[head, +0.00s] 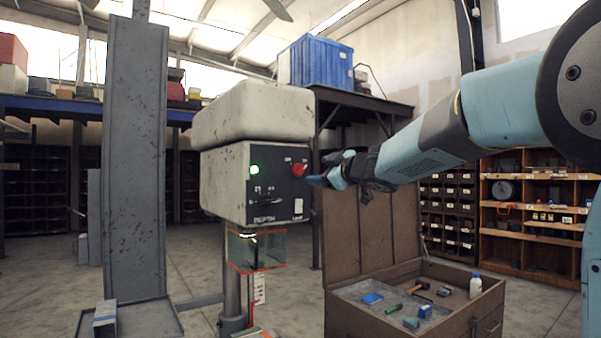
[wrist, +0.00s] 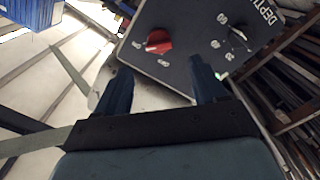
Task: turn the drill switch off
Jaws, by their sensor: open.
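The drill press head (head: 222,185) carries a dark control panel with the word DEPTH low on it. A round green light (head: 254,170) glows at the panel's upper left. The red switch knob (head: 298,170) is at the panel's upper right; small white marks near it are too small to read. The red knob also shows in the wrist view (wrist: 158,42), just beyond the fingertips. My gripper (head: 322,181) is to the right of the knob and looks apart from it. In the wrist view my gripper (wrist: 160,65) has its two blue fingers spread, with nothing between them.
An open brown tool chest (head: 350,318) with small tools stands below my arm. A clear guard with orange edges (head: 256,250) hangs under the drill head. A grey column (head: 137,160) stands at left. Wooden shelves (head: 530,215) are at the back right.

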